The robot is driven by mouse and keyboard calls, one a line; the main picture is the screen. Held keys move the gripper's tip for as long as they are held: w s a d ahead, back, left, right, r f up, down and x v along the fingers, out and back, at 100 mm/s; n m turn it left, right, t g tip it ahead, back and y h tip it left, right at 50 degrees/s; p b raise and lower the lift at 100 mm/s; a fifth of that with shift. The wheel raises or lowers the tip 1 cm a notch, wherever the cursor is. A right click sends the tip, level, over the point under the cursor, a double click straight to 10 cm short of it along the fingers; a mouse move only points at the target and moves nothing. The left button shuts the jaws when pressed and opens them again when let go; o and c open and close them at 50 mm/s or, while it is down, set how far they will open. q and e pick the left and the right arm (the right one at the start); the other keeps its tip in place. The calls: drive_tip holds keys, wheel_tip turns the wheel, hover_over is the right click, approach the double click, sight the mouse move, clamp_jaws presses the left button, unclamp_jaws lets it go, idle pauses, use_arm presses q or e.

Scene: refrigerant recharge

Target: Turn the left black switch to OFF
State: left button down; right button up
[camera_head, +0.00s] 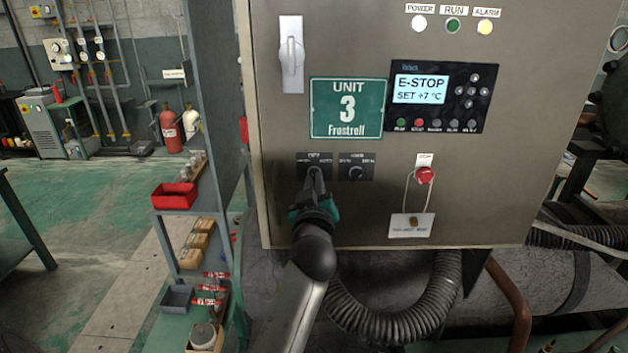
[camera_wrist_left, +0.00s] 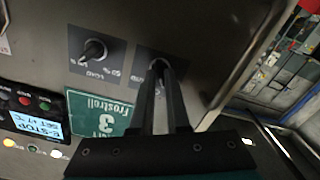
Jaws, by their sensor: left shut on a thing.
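The left black switch (camera_head: 314,171) is on a dark label plate low on the grey cabinet, below the green UNIT 3 sign. My left gripper (camera_head: 315,181) is at this switch, shut on its knob and mostly covering it. In the left wrist view the two fingers (camera_wrist_left: 161,76) close around the switch knob (camera_wrist_left: 158,66). The plate's lettering is partly hidden, so I cannot tell which position the knob points to. The right black switch (camera_head: 356,172) sits beside it, apart from the gripper; it also shows in the left wrist view (camera_wrist_left: 94,49). My right gripper is not in view.
A display (camera_head: 420,89) reads E-STOP, SET +7 °C. A red stop button (camera_head: 426,175) with a hanging tag (camera_head: 411,225) is to the right of the switches. A door handle (camera_head: 291,55) is above. A shelf with a red bin (camera_head: 174,196) stands left of the cabinet.

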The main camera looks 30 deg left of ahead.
use_arm(q)
drive_tip(key=shift+r, duration=0.1)
drive_tip(key=shift+m+p, duration=0.4)
drive_tip(key=shift+m, duration=0.9)
drive_tip(key=shift+m, duration=0.3)
drive_tip(key=c, duration=1.4)
unclamp_jaws()
drive_tip(key=shift+m+p, duration=0.3)
drive_tip(key=shift+p, duration=0.05)
drive_tip(key=o, duration=0.4)
